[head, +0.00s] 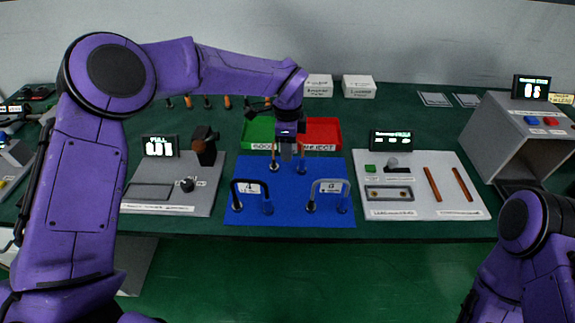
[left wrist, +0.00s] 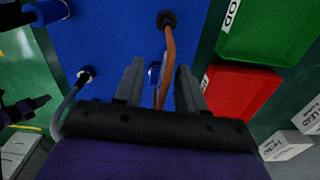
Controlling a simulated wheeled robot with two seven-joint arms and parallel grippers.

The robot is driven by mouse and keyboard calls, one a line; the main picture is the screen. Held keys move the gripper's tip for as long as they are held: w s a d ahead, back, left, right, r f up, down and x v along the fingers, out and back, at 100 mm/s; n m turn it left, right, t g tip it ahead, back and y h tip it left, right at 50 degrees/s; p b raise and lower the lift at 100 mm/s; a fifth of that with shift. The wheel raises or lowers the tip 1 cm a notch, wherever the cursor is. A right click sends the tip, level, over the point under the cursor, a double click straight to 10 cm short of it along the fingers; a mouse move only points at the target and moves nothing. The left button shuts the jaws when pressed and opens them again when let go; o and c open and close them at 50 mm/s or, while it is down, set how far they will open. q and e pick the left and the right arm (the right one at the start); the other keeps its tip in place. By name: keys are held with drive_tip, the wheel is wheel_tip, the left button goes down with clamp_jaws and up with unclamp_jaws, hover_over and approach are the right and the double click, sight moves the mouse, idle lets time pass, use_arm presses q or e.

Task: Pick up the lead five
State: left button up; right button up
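An orange-brown lead (head: 302,167) stands at the back of the blue mat (head: 290,214), with its middle hidden behind my left gripper (head: 287,157). In the left wrist view, the same lead (left wrist: 167,60) runs between the two open fingers of my left gripper (left wrist: 159,76). The fingers look apart from each other and not closed on it. I cannot read a number on this lead. In front stand a dark lead with a tag reading 4 (head: 249,187) and a grey lead with a tag (head: 330,187) whose digit is unclear. My right gripper is out of view.
Behind the mat are a green tray (head: 257,132) and a red tray (head: 323,133). A grey tester plate (head: 172,190) stands left, and a white panel (head: 423,185) right. A grey box (head: 520,140) stands far right. White cartons (head: 358,87) are at the back.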

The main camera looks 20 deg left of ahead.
use_arm(q)
drive_tip(key=shift+w+f, duration=0.1)
drive_tip(key=shift+w, duration=0.05)
clamp_jaws()
